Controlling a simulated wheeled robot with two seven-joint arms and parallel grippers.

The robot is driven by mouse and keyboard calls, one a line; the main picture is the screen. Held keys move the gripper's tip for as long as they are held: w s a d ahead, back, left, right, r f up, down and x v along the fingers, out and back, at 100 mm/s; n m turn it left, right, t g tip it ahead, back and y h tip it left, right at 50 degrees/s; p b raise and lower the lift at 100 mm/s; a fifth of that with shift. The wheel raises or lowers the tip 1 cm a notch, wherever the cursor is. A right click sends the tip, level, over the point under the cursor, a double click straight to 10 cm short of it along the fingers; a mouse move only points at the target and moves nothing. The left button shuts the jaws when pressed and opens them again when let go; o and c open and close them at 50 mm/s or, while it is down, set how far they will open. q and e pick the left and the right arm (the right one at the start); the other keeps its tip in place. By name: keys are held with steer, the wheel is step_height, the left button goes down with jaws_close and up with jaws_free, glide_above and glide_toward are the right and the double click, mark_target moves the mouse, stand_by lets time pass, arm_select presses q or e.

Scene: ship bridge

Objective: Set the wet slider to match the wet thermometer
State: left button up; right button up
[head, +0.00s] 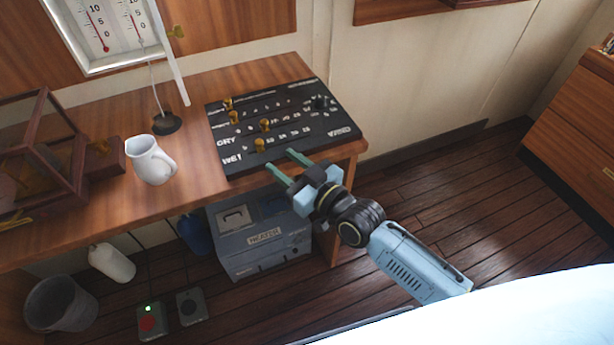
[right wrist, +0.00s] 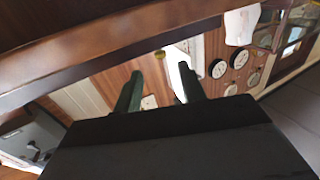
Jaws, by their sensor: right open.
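A black slider panel (head: 225,163) lies on the wooden desk, with rows of white numbers and several brass knobs. The row lettered WET is nearest the desk's front edge; its brass knob (head: 260,145) stands toward the left end. The DRY row's knob (head: 265,125) is just behind it. Two thermometers hang in a white-framed box at top left. The right one, the wet thermometer (head: 135,18), has a wick running down to a dark cup (head: 167,123). My right gripper (head: 279,159) is open and empty by the panel's front edge, apart from the knob. My left gripper is out of view.
A white jug (head: 152,161) stands left of the panel, beside a wooden-framed glass case (head: 45,140). The desk edge (right wrist: 100,40) is close in the right wrist view.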

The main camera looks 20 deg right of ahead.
steer(key=v, duration=0.6)
steer(key=shift+s+d, duration=0.2)
steer(key=shift+s, duration=0.2)
steer(key=s+d+f+m+g+h, duration=0.1)
steer(key=s+d+f+g+h, duration=0.15)
steer(key=f, duration=0.75)
steer(key=s+d+f+m+g+h, duration=0.15)
steer(key=s+d+f, duration=0.25)
steer(key=f, duration=0.6)
steer(key=s+d+f+g+h, duration=0.2)
steer(key=s+d+f+g, duration=0.1)
steer(key=f, duration=0.8)
steer(key=s+d+f+g+h, duration=0.1)
steer(key=s+f+g, duration=0.1)
steer(key=s+f, duration=0.3)
steer(key=s+d+f+g+h, duration=0.1)
steer(key=s+f+g, duration=0.2)
steer(key=s, duration=1)
steer(key=s+d+f+g, duration=0.1)
steer(key=s+f+g, duration=0.1)
steer(key=s+f, duration=0.5)
steer(key=s+m, duration=0.1)
steer(key=s, duration=0.2)
steer(key=shift+g+h, duration=0.4)
steer(key=shift+s, duration=0.15)
steer(key=shift+c, duration=0.5)
